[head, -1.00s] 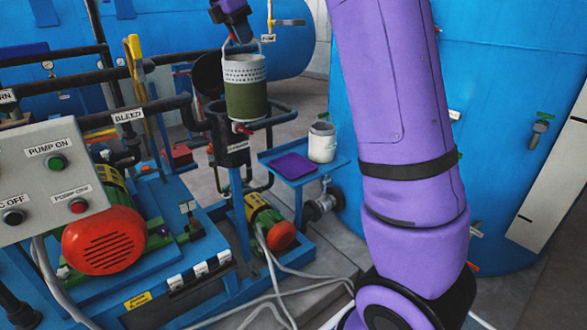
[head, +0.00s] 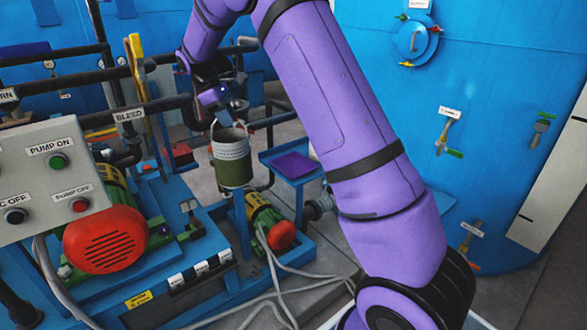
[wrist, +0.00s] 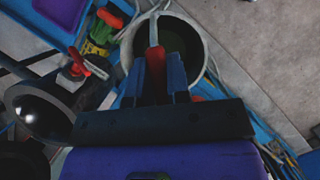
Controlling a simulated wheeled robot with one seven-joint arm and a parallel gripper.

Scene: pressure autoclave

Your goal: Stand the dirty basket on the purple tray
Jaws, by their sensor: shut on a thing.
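The dirty basket (head: 231,168), with a pale upper band and a green lower part, hangs upright by its handle from my gripper (head: 222,112). In the wrist view the basket's round rim (wrist: 203,52) shows beyond the fingers, and the gripper (wrist: 160,78) is shut on the handle. The purple tray (head: 292,163) lies flat and bare on a blue shelf, to the right of the basket in the head view. The basket is apart from the tray. In the wrist view the tray (wrist: 62,10) is at the top left corner.
The blue shelf (head: 285,178) holds the tray; my arm covers its right part. A black round housing (wrist: 38,105) with a red valve handle (wrist: 88,66) is close left of the basket in the wrist view. Pump motors (head: 104,241), pipes and a control box (head: 50,185) fill the left.

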